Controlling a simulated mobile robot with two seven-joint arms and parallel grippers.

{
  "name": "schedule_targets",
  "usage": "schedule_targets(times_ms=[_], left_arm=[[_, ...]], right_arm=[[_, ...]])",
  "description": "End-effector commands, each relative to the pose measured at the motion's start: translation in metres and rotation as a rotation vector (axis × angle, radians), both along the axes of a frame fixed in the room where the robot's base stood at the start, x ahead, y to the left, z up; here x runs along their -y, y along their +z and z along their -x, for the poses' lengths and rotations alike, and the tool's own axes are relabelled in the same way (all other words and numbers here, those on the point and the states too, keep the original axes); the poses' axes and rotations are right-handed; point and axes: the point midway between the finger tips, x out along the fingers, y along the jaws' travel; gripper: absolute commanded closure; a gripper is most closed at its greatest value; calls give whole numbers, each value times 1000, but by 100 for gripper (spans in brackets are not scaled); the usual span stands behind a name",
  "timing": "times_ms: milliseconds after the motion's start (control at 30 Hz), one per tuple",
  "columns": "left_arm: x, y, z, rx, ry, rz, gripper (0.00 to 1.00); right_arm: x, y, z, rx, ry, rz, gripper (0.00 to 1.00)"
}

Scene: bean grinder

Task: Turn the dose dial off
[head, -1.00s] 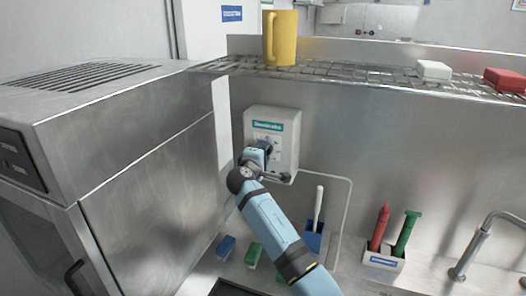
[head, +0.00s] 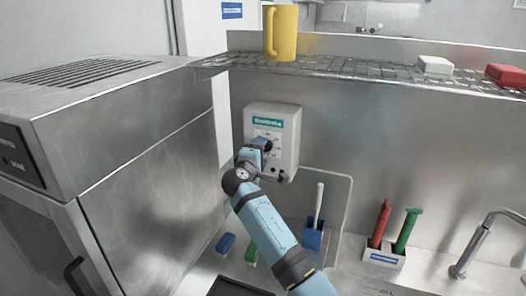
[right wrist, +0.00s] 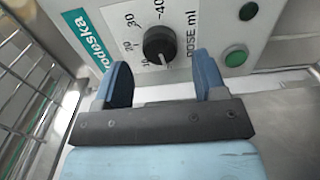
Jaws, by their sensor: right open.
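The dose dial (right wrist: 158,44) is a round black knob on the face of a white wall dispenser (head: 286,152) with a teal label. In the right wrist view, numbers up to 40 and the words "DOSE ml" stand around the dial. I cannot make out clearly which number its pointer meets. My right gripper (right wrist: 163,80) is open and empty, with its two blue fingers apart, facing the dial. The dial appears just beyond the gap between the fingertips, apart from them. In the head view, my right gripper (head: 257,150) partly covers the dispenser's front. My left gripper is not in view.
Two green buttons (right wrist: 236,55) sit beside the dial. A steel machine (head: 150,150) stands close on the left. A wire shelf (head: 340,68) above holds a yellow jug (head: 281,32). Brushes stand in holders below, with a tap (head: 480,240) at right.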

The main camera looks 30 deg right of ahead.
Motion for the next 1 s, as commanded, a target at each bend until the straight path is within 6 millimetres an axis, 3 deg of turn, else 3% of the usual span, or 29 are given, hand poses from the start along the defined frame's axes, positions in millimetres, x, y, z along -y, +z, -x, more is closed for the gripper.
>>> schedule_targets(times_ms=[300,500,1000], left_arm=[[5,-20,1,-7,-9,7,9],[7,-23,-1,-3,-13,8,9],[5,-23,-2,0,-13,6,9]], right_arm=[[-55,-4,49,1,1,-4,35],[-76,-2,69,0,0,-1,35],[-83,0,75,0,-1,0,35]])
